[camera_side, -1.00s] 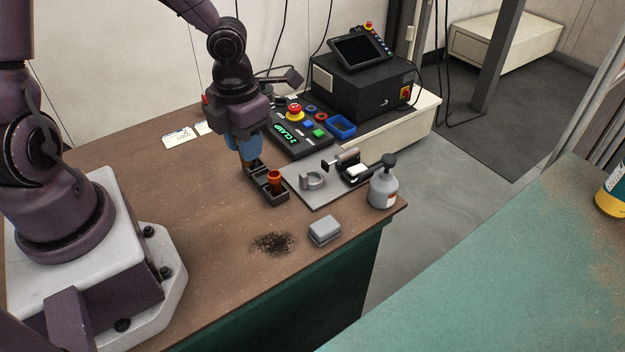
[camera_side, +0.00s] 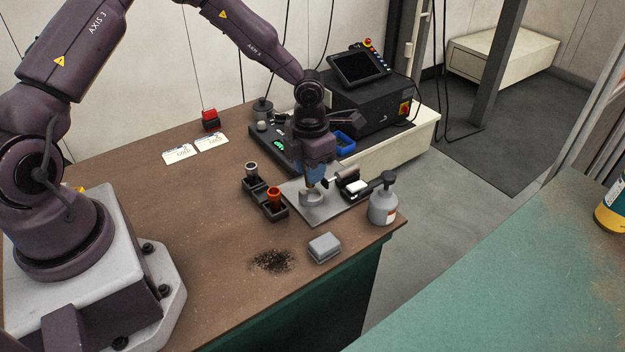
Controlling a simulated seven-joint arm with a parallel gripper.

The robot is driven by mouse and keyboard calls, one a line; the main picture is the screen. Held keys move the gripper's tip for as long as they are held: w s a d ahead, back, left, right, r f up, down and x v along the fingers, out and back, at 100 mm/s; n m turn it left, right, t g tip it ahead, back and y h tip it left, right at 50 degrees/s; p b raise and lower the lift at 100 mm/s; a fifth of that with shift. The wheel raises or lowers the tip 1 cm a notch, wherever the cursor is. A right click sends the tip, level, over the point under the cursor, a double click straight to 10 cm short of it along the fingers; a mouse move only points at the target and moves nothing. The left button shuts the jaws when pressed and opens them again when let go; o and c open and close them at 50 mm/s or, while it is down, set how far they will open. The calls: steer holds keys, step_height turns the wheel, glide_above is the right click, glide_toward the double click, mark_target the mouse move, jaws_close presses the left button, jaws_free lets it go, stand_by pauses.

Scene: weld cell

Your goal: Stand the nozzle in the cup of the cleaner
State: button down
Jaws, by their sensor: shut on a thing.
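My gripper (camera_side: 314,181) points down with blue fingers, over the grey plate of the cleaner (camera_side: 322,216). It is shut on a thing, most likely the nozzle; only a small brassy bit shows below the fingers. The round grey cup (camera_side: 311,198) stands on the plate directly under the fingertips. Whether the nozzle's lower end is inside the cup or just above it, I cannot tell. A dark two-part holder (camera_side: 263,198) lies left of the plate. It carries an orange cup-shaped piece (camera_side: 274,196) in front and a grey one (camera_side: 251,170) behind.
A grey bottle (camera_side: 383,204) stands at the table's right edge. A grey box (camera_side: 325,247) and dark grit (camera_side: 273,261) lie in front. The control panel (camera_side: 272,148) is behind. The left tabletop is mostly clear.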

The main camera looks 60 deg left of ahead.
steer(key=shift+w+f, duration=0.25)
steer(key=shift+f, duration=0.1)
steer(key=shift+w+f, duration=0.1)
steer(key=shift+f, duration=1.5)
steer(key=c, duration=0.9)
jaws_free()
steer(key=shift+f, duration=0.15)
